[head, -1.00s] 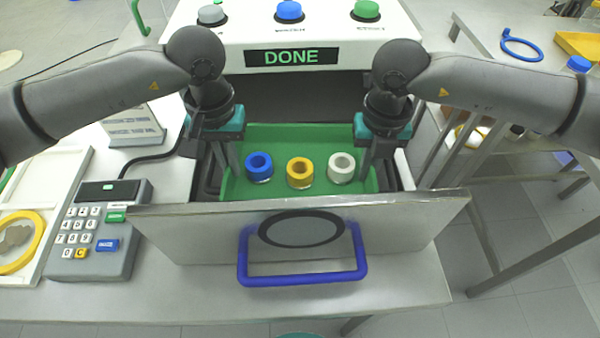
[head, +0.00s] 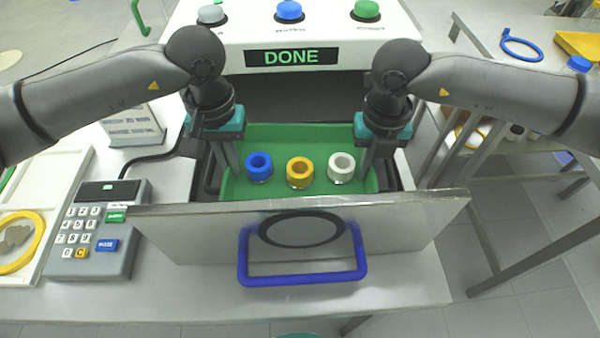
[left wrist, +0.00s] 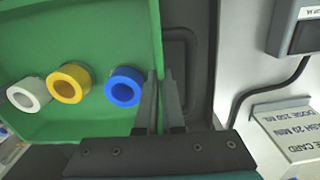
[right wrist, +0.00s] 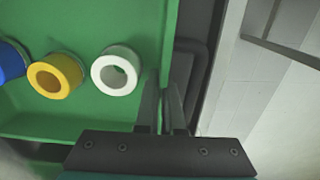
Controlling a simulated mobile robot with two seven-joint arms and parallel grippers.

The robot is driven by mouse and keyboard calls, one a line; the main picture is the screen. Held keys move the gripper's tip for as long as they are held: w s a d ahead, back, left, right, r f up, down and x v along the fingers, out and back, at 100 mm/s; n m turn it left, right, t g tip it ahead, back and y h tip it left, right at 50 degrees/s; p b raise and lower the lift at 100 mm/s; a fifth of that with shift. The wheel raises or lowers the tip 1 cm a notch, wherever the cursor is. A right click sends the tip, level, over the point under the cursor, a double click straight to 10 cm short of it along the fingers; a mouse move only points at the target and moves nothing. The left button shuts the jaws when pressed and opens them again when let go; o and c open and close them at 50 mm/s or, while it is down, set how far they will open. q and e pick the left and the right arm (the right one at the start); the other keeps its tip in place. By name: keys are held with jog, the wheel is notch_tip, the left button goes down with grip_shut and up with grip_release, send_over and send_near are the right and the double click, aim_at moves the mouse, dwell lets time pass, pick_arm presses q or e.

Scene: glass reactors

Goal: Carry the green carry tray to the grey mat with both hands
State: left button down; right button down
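The green carry tray (head: 310,136) sits inside the open drawer of the white machine. It holds a blue-ringed jar (head: 259,167), a yellow-ringed jar (head: 299,172) and a white-ringed jar (head: 341,167), all upright. My left gripper (head: 230,168) is at the tray's left side wall, its fingers close on both sides of the wall. The left wrist view shows this gripper (left wrist: 160,78) on the rim. My right gripper (head: 370,168) is likewise shut on the right side wall, as the right wrist view shows (right wrist: 164,88). I see no grey mat.
The drawer front (head: 400,220) with its blue handle (head: 303,280) stands before the tray. A keypad (head: 98,230) and a white tray with a yellow ring (head: 38,245) lie to the left. The machine's display (head: 291,57) reads DONE. Another bench (head: 490,60) is at the right, across a floor gap.

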pick_arm(q)
jog(key=shift+r, duration=0.2)
pick_arm(e)
jog(key=shift+r, duration=0.25)
